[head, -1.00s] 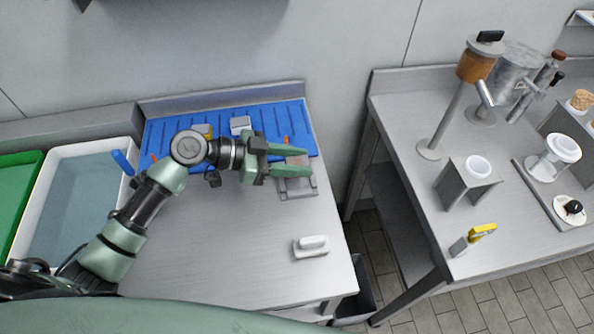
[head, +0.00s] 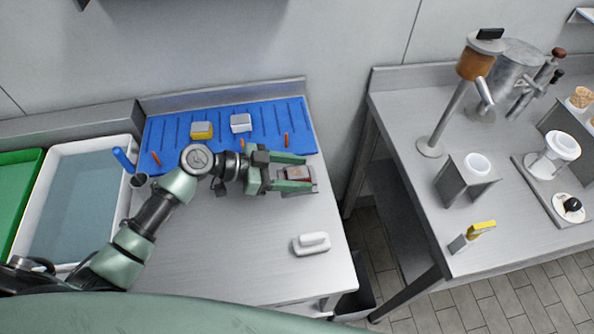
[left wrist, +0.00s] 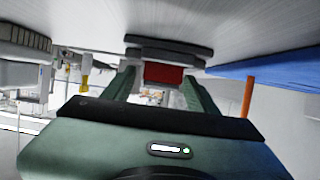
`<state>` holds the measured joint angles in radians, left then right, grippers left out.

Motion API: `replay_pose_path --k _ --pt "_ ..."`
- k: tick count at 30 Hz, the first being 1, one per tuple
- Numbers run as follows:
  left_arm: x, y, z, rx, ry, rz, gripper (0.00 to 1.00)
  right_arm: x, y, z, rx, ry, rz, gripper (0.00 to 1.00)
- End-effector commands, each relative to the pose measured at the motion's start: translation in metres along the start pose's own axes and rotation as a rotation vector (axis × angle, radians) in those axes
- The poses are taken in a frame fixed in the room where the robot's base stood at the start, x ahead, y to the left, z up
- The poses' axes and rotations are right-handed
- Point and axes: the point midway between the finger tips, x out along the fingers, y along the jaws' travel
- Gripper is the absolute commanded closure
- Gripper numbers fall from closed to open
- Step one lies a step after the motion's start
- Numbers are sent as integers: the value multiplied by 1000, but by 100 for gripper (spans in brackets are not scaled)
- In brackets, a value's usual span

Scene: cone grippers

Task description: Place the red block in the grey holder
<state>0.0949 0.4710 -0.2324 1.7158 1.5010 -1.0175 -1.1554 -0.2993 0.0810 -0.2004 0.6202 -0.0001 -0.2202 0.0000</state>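The red block (head: 298,173) sits at the grey holder (head: 313,181) near the right side of the table, its top showing between my fingers. My left gripper (head: 302,173) reaches in from the left with one finger on each side of the block. The fingers look spread, with a small gap beside the block. In the left wrist view the red block (left wrist: 164,73) shows between the fingertips (left wrist: 162,82), against the grey holder (left wrist: 168,49). Whether the block is fully seated is hard to tell. My right gripper is not in view.
A blue slotted board (head: 270,119) behind carries a yellow block (head: 202,130), a grey block (head: 241,123) and orange pegs (head: 286,140). A white-handled item (head: 311,243) lies in front of the holder. A white bin (head: 72,205) stands left. The table's front middle is clear.

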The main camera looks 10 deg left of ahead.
Motion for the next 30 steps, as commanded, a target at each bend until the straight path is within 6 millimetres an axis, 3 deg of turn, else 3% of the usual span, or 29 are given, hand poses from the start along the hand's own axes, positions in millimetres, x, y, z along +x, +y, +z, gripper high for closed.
replay_pose_path --k 10,21,30 --pt "-4 0 -1 0 -2 -1 42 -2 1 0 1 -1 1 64" --pt "-63 0 1 1 -2 0 42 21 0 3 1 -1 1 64" --pt "-76 0 -3 -1 1 1 42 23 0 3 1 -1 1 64"
